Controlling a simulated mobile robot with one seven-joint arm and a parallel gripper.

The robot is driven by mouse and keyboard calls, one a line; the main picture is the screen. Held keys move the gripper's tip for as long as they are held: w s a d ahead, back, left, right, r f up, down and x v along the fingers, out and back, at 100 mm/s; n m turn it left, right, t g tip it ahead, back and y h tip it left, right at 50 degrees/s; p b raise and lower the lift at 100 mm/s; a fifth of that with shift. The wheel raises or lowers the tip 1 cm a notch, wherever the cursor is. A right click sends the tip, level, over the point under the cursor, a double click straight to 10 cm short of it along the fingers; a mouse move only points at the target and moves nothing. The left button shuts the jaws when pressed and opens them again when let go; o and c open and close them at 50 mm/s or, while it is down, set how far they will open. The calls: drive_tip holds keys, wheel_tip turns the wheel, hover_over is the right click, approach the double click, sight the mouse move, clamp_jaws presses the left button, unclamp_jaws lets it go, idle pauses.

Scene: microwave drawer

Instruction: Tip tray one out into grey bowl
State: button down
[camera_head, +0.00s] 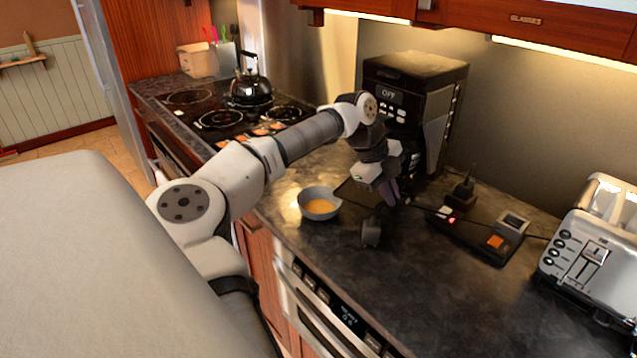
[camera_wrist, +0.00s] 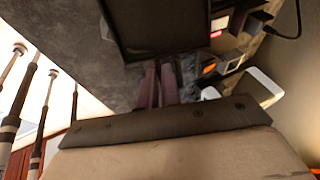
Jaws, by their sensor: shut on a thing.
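The grey bowl (camera_head: 303,207) stands on the dark counter, left of my gripper, with yellow-orange contents in it. My gripper (camera_head: 388,196) points down over the counter, in front of the coffee machine. In the wrist view the purple fingers (camera_wrist: 160,82) meet the edge of the dark tray (camera_wrist: 165,25). I cannot see clearly whether anything is inside the tray.
A black coffee machine (camera_head: 405,75) stands behind my gripper. A dark device (camera_head: 500,240) with an orange button and cables lies to the right, then a chrome toaster (camera_head: 595,245). A kettle (camera_head: 250,88) is on the stove. The front right counter is clear.

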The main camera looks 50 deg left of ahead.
drive_tip(key=w+d+f+g+y+b, duration=0.1)
drive_tip(key=w+d+f+g+y, duration=0.1)
drive_tip(key=w+d+f, duration=0.1)
drive_tip(key=shift+w+d+f+y, duration=0.35)
drive_tip(key=shift+d+f+y, duration=0.1)
drive_tip(key=shift+f, duration=0.35)
drive_tip(key=shift+r, duration=0.1)
wheel_tip(320, 180, up, 4)
drive_tip(key=shift+f+p, duration=0.1)
drive_tip(key=shift+p, duration=0.9)
